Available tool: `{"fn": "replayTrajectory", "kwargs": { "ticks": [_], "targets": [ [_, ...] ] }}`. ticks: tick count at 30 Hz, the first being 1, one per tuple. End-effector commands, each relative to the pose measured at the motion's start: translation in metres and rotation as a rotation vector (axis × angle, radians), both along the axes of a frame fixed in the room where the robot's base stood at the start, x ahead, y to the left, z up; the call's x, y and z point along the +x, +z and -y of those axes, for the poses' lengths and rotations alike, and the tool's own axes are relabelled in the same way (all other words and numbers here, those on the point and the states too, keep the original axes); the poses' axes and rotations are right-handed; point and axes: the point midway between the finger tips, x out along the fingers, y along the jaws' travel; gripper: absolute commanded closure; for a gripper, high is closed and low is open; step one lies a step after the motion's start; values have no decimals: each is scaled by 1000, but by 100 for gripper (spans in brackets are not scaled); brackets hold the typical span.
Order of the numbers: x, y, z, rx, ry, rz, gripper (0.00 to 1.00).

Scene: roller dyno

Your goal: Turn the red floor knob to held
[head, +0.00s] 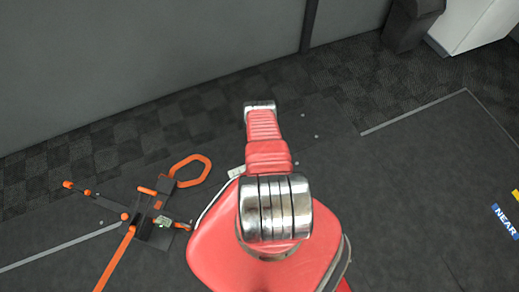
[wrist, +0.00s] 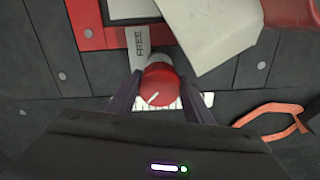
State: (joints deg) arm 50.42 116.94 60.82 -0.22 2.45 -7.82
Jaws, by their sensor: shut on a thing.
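The red floor knob (wrist: 161,84) sits between the two dark fingers of my gripper (wrist: 158,92) in the wrist view. My gripper is shut on it. A white pointer line on the knob slants toward the lower left of the picture. A grey label reading FREE (wrist: 139,42) lies just above the knob. A pale scale plate (wrist: 208,99) with dark marks shows partly beneath the knob; the fingers and knob hide much of it. In the head view my own red arm covers the knob and my gripper.
An orange-and-black frame with a loop handle (head: 190,170) lies on the dark floor at left; its loop also shows in the wrist view (wrist: 272,118). A pale grey block (wrist: 215,28) and red plate (wrist: 86,22) are near the knob. A NEAR marking (head: 505,221) is at right.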

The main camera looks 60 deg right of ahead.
Motion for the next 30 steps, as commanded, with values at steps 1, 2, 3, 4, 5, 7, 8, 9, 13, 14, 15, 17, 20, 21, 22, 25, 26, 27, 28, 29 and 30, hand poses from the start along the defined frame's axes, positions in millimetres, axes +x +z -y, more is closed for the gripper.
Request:
{"fn": "replayTrajectory", "kwargs": {
  "ticks": [1, 2, 3, 4, 5, 7, 8, 9, 13, 14, 15, 17, 20, 21, 22, 25, 26, 27, 28, 29, 30],
  "targets": [
    [-6, -2, -5, 10, 13, -7, 76],
    [-6, -2, -5, 10, 23, -7, 76],
    [-6, -2, -4, 9, 34, -7, 76],
    [-5, -2, -4, 9, 40, -7, 76],
    [-5, -2, -4, 8, 46, -6, 76],
    [-5, -1, -3, 7, 55, -6, 76],
    [-5, -1, -3, 6, 58, -5, 76],
    [-4, -1, -3, 6, 60, -4, 76],
    [-3, -1, -2, 4, 62, -3, 76],
    [-3, -1, -1, 4, 61, -3, 76],
    [-3, -1, -1, 4, 61, -2, 76],
    [-3, -1, -1, 2, 61, -2, 76],
    [-2, 0, 0, 1, 61, -1, 51],
    [-2, 0, 0, 1, 61, -1, 48],
    [-1, 0, 1, 0, 61, 0, 46],
    [-1, 0, 1, 0, 61, 1, 39],
    [0, 0, 1, -1, 61, 2, 37],
    [0, 0, 1, -1, 61, 2, 35],
    [0, 0, 1, -1, 61, 2, 35],
    [0, 0, 1, -1, 61, 2, 35],
    [0, 0, 1, -2, 61, 2, 35]
  ]
}}
